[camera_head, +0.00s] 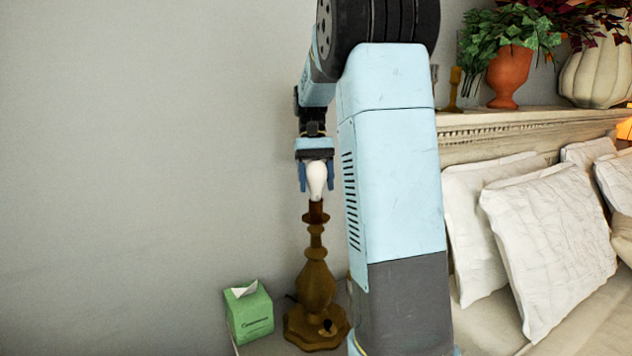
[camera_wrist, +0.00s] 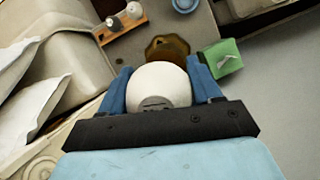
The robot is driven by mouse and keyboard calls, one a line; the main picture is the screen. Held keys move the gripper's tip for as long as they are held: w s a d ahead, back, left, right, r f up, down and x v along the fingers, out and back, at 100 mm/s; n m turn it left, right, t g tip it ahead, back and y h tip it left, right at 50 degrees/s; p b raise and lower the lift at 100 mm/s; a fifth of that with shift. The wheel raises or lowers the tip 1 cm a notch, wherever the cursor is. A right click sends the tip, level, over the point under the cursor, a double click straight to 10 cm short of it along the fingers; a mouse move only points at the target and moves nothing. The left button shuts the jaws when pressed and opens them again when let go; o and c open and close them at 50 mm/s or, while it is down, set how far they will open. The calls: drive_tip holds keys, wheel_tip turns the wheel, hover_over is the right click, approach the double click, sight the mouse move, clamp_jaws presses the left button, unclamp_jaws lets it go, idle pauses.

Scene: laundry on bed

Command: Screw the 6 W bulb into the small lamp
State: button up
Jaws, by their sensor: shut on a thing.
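My gripper (camera_head: 316,178) points down with its blue fingers shut on a white bulb (camera_head: 317,176). The bulb hangs base down, directly above the top of the brown lamp (camera_head: 317,285). Its lower end meets or nearly meets the socket; I cannot tell whether the threads are engaged. In the wrist view the white bulb (camera_wrist: 158,88) fills the space between the fingers (camera_wrist: 161,88). The lamp's base (camera_wrist: 167,47) shows behind it, and the bulb hides the socket there. No wattage marking is readable.
A green tissue box (camera_head: 248,312) stands left of the lamp. In the wrist view, a wooden tray (camera_wrist: 120,25) holds rounded pale bulbs, and a blue round item (camera_wrist: 185,4) lies nearby. The bed with pillows (camera_head: 550,245) is at right. The wall side at left is free.

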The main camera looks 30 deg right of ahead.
drive_tip(key=shift+m+t+y, duration=0.4)
drive_tip(key=shift+m+y, duration=0.2)
drive_tip(key=shift+m, duration=1.1)
drive_tip(key=shift+a+m, duration=0.1)
drive_tip(key=shift+m, duration=0.7)
drive_tip(key=shift+w+m+t+y, duration=0.1)
drive_tip(key=shift+m+t+y, duration=0.2)
drive_tip(key=shift+m+y, duration=0.45)
drive_tip(key=shift+w+a+m+t, duration=0.1)
drive_tip(key=shift+m+t, duration=0.5)
drive_tip(key=shift+m, duration=1.25)
